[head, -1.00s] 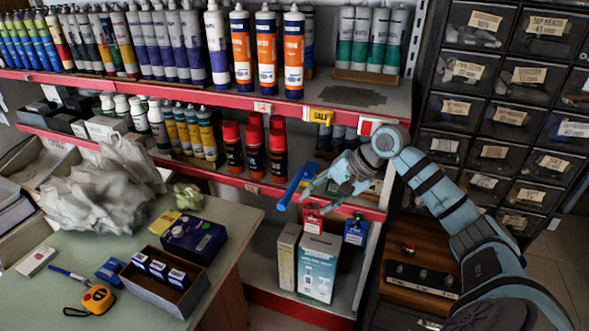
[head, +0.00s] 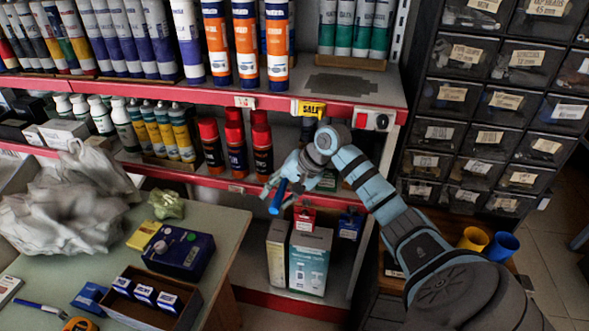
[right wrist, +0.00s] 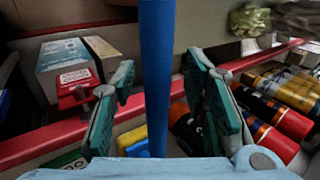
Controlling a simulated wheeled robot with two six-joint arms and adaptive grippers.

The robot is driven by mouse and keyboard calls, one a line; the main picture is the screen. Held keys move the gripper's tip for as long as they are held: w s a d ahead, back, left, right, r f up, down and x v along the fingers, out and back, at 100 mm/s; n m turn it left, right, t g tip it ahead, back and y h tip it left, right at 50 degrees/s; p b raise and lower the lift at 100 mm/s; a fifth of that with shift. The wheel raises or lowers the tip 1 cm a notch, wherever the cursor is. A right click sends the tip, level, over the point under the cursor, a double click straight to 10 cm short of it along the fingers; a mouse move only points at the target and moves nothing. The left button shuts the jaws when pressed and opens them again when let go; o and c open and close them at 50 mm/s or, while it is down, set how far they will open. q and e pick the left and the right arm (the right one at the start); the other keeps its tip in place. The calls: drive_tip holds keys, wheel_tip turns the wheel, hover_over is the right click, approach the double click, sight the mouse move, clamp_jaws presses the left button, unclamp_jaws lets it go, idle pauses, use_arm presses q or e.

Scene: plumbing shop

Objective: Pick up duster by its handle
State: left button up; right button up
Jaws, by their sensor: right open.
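The duster shows as a blue handle (head: 278,197) in front of the lower red shelf edge, its end toward me. In the right wrist view the handle (right wrist: 156,60) is a straight blue bar running from the top edge down between the fingers. My right gripper (head: 288,184) is open around the handle, one finger on each side. The wrist view shows a gap between the handle and each finger (right wrist: 160,80). The duster's head is not visible; my gripper and wrist cover that part. My left gripper is in neither view.
Red-capped spray cans (head: 236,148) stand on the shelf left of my gripper. A red tag (head: 304,218) and boxes (head: 309,262) are just below it. A table (head: 225,225) with boxes is at left. Yellow (head: 473,240) and blue (head: 502,247) cups stand at right.

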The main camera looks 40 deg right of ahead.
drive_tip(key=shift+s+r, duration=0.1)
drive_tip(key=shift+s, duration=0.15)
clamp_jaws()
